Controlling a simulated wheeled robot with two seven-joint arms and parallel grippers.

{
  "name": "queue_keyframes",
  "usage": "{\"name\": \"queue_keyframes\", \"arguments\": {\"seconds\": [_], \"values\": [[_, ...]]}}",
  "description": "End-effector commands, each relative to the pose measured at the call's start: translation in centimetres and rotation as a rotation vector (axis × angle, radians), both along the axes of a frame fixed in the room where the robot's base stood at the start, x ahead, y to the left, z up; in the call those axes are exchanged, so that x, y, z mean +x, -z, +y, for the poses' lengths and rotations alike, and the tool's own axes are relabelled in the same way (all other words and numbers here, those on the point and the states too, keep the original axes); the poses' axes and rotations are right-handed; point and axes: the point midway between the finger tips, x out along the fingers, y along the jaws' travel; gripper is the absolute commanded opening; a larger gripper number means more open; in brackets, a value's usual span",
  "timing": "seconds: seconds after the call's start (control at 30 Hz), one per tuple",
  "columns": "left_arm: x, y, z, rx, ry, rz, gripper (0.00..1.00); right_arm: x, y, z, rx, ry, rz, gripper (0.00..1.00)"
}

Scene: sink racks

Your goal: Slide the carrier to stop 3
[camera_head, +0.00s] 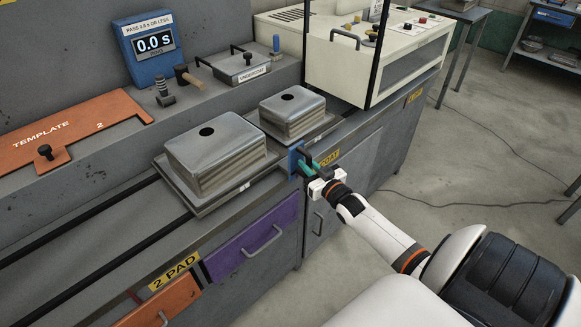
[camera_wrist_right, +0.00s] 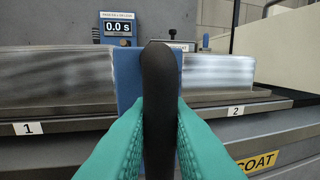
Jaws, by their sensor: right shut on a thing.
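The carrier holds two upturned metal sinks, a nearer one (camera_head: 215,148) and a farther one (camera_head: 293,110), on flat trays. In the right wrist view the trays carry a label "1" (camera_wrist_right: 28,128) and a label "2" (camera_wrist_right: 235,111). A blue plate (camera_head: 294,160) with a black handle (camera_wrist_right: 158,100) stands at the carrier's front edge between the sinks. My right gripper (camera_head: 315,170) has its teal fingers shut on the handle from both sides. My left gripper is not in view.
Dark rails (camera_head: 85,232) run along the bench, bare at the left. Behind lie a blue timer (camera_head: 150,45) reading 0.0 s and an orange template (camera_head: 75,130). A purple drawer (camera_head: 235,252) is below; floor at right is open.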

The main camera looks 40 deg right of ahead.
Motion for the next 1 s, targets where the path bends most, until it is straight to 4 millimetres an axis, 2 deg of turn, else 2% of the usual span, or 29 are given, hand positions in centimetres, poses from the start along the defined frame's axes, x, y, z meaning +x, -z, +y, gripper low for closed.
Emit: {"name": "queue_keyframes", "arguments": {"seconds": [0.03, 0.1, 0.33, 0.53, 0.9, 0.93, 1.0], "values": [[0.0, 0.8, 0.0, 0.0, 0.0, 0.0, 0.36, 0.2, 0.2, -1.3, -0.006, 0.0, -0.003, 0.0], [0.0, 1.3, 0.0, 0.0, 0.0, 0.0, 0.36, 0.3, 0.2, -2.6, -0.006, -0.001, -0.003, 0.0], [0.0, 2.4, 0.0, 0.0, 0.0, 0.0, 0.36, 0.5, 0.1, -5.6, -0.002, -0.001, -0.003, 0.0], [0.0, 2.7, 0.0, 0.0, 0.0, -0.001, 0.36, 0.6, 0.0, -6.4, 0.001, -0.003, -0.003, 0.0], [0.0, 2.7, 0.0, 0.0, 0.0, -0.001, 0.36, 0.5, 0.0, -6.6, 0.002, -0.002, -0.001, 0.0], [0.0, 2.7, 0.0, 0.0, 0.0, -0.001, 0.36, 0.5, 0.0, -6.6, 0.002, -0.002, -0.001, 0.19], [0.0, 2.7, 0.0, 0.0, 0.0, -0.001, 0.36, 0.5, 0.0, -6.6, 0.002, -0.002, -0.001, 0.31]]}}
